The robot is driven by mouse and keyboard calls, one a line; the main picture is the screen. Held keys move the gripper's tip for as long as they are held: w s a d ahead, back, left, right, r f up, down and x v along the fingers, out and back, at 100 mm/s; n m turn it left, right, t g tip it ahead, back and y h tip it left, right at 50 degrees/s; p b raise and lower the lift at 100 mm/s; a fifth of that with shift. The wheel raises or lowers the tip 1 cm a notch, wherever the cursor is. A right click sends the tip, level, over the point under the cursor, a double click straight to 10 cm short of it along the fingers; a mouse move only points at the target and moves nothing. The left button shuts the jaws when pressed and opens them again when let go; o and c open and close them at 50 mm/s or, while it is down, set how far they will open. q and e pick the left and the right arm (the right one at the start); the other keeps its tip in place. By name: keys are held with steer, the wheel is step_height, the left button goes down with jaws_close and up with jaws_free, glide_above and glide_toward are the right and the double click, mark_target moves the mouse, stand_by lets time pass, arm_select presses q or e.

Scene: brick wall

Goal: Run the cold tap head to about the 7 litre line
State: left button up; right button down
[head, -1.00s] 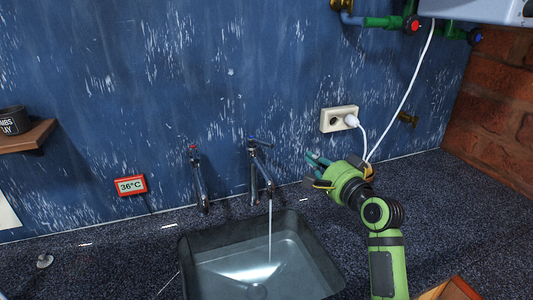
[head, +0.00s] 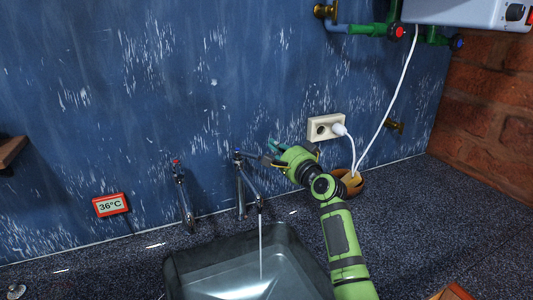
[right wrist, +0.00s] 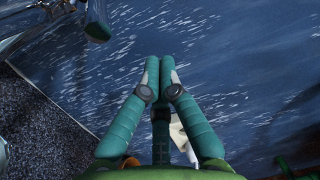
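The cold tap (head: 240,190), with a blue mark on top, stands behind the sink (head: 200,255). Its lever (head: 253,156) points right, and a thin stream of water (head: 261,245) falls from its spout into the sink. My right gripper (head: 271,148) is just right of the lever's end. In the right wrist view its teal fingers (right wrist: 159,65) meet at the tips with nothing visible between them. The lever end (right wrist: 97,30) shows there to the upper left, apart from the fingers. No litre line is legible. My left gripper is out of view.
A red-marked tap (head: 183,200) stands left of the cold one. A display (head: 110,205) reads 36°C. A socket (head: 325,128) with a white plug and cord is behind my right arm. A wooden bowl (head: 351,184) sits right of my wrist. A heater (head: 470,12) hangs upper right.

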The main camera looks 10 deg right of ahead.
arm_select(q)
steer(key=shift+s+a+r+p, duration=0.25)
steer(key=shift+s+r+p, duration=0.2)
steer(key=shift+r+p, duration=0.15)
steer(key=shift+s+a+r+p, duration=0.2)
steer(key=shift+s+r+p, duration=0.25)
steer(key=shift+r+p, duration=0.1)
arm_select(e)
steer(key=s+a, duration=0.1)
steer(key=s+a+f, duration=0.1)
steer(key=a, duration=0.1)
steer(key=shift+s+a, duration=0.1)
steer(key=shift+s, duration=0.05)
steer(key=shift+r, duration=0.1)
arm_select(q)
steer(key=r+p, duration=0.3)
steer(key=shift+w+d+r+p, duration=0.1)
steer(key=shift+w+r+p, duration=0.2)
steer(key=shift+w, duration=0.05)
arm_select(e)
steer(key=s+a, duration=0.2)
steer(key=a, duration=0.1)
steer(key=shift+s+a, duration=0.2)
